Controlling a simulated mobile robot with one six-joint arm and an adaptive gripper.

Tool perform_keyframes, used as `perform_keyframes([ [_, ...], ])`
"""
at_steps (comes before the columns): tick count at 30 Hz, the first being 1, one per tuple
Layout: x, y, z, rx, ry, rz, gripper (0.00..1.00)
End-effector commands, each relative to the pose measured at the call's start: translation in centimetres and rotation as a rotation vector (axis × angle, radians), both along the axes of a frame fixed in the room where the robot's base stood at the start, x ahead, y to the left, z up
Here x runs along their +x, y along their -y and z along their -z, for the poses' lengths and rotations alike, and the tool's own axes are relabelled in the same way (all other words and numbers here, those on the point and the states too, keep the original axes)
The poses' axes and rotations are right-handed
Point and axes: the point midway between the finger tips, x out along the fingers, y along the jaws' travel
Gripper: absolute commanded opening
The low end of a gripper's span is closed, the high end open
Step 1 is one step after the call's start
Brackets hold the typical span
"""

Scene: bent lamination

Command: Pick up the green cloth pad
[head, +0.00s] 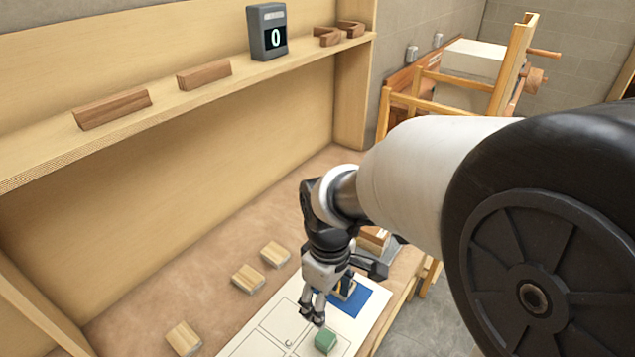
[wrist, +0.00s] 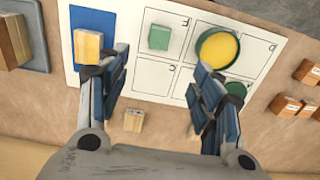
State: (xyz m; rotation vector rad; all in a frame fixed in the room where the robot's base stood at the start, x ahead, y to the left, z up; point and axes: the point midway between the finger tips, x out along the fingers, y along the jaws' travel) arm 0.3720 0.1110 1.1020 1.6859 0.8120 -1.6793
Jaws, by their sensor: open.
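The green cloth pad (head: 325,342) is a small green square block lying on the white printed sheet (head: 262,340). In the wrist view the pad (wrist: 159,37) lies in one of the sheet's outlined cells, just beyond the fingertips and roughly centred between them. My gripper (head: 315,308) hangs close to the pad in the head view. In the wrist view the gripper (wrist: 160,62) is open, with nothing between its fingers. I cannot tell its exact height above the sheet.
A yellow disc (wrist: 217,47) with a green rim lies right of the pad. A pale wooden block (wrist: 88,45) sits on a blue mat (wrist: 92,18) at left. Several wooden blocks (head: 248,277) lie on the bench. A shelf (head: 190,95) with a display (head: 267,32) runs behind.

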Motion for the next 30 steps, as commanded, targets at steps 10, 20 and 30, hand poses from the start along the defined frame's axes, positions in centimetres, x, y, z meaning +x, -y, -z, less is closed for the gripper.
perform_keyframes([
  [10, -0.1, -0.1, 6.5, -0.003, -0.01, -0.009, 0.6],
  [20, 0.0, -0.1, 12.0, -0.002, -0.005, -0.008, 0.6],
  [30, 0.1, 0.0, 14.5, -0.001, -0.006, -0.008, 0.6],
])
